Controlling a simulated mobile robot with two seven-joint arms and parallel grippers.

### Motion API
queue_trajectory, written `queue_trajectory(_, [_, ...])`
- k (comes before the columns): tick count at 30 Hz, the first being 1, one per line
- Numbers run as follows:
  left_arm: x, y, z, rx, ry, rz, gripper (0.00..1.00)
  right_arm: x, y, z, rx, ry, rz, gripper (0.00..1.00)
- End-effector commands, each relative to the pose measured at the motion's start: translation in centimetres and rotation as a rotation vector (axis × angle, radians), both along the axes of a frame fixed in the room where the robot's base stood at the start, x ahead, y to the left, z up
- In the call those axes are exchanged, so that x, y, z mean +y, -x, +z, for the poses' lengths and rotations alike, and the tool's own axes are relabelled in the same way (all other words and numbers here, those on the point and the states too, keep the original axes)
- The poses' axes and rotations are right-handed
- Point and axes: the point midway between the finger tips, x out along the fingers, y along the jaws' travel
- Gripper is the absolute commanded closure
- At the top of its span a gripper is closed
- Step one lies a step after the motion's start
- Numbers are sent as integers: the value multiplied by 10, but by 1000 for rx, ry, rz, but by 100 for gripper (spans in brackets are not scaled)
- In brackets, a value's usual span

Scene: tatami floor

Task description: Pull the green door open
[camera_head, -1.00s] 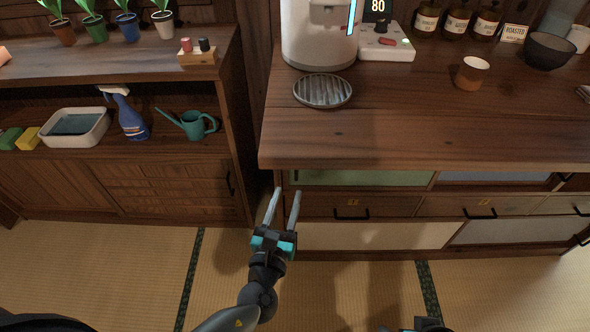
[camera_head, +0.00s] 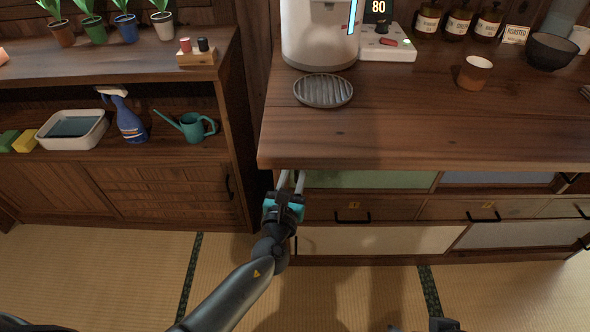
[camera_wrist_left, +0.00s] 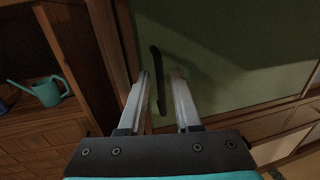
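The green door (camera_head: 370,180) is a pale green panel under the counter top, left of a blue-grey panel. It fills much of the left wrist view (camera_wrist_left: 225,45), with its dark upright bar handle (camera_wrist_left: 157,75) near the left edge. My left gripper (camera_head: 291,181) is at the door's left end, just below the counter edge. In the left wrist view its two fingers (camera_wrist_left: 162,95) are apart, with the lower handle appearing between them; I cannot tell whether they touch it. The door looks closed.
The wooden counter top (camera_head: 400,130) overhangs the door. Drawers with black handles (camera_head: 352,217) lie below it. A shelf unit with a watering can (camera_head: 190,126) stands to the left. The tatami floor (camera_head: 120,280) in front is clear.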

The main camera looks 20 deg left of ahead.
Motion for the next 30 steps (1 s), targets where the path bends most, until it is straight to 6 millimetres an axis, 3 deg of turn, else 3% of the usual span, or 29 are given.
queue_trajectory(1, [0, 0, 0, 0, 0, 0, 75, 0, 0, 0, 0, 0, 0, 5])
queue_trajectory(8, [0, 0, 0, 0, 0, 0, 100, 0, 0, 0, 0, 1, 0, 5])
queue_trajectory(30, [0, 1, 0, 0, -1, 0, 100, 0, 0, 0, -1, 0, 0, 5])
